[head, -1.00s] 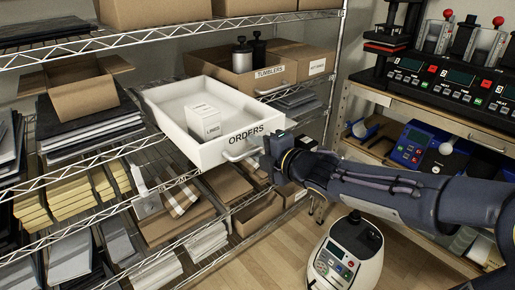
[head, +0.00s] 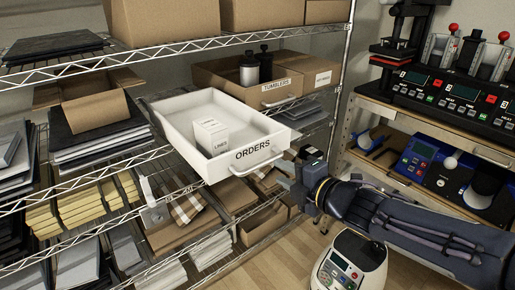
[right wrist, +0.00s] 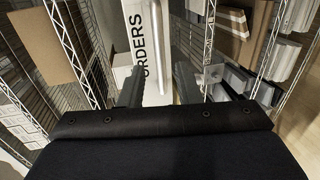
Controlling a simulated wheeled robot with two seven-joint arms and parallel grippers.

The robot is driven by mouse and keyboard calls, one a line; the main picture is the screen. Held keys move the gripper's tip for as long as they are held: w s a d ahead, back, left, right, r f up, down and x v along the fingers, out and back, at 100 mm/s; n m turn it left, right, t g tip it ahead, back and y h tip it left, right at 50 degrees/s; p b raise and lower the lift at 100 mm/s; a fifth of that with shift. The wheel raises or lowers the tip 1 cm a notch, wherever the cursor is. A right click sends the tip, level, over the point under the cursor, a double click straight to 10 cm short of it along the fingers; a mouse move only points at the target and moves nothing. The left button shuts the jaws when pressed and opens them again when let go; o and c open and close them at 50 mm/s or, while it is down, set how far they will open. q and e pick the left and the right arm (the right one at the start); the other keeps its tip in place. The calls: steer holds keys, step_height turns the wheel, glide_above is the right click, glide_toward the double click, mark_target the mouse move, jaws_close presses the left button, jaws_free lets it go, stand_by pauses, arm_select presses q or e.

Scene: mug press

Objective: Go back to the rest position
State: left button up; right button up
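My right gripper (head: 285,176) is in front of the white drawer marked ORDERS (head: 235,165), to the right of its handle (head: 251,168). The gripper is empty and clear of the handle. In the right wrist view its two fingers (right wrist: 158,88) stand apart with nothing between them, and the drawer front (right wrist: 137,20) shows beyond them. The drawer sticks out from the wire shelf and holds a small white box (head: 211,136) marked LINES. My left gripper is not in view.
The wire shelf (head: 150,158) fills the left, with boxes and stacks on its levels. A cardboard box marked TUMBLERS (head: 284,86) sits behind the drawer. At right, a bench carries mug presses (head: 460,90), with a blue device (head: 420,155) below.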

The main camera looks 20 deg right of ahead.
steer(key=s+d+f+m+g+h+p, duration=0.2)
steer(key=s+d+m+h, duration=0.4)
steer(key=m, duration=0.7)
steer(key=s+a+f+m+g+y+p, duration=0.1)
steer(key=s+a+f+m+g+y, duration=0.1)
steer(key=s, duration=0.6)
steer(key=s+a+f+m+g+y+p, duration=0.1)
steer(key=s+a+f+m+g+y, duration=0.1)
steer(key=s+a+m+g, duration=0.3)
steer(key=s+a+f+m, duration=0.1)
steer(key=s+m, duration=0.2)
steer(key=shift+m, duration=0.4)
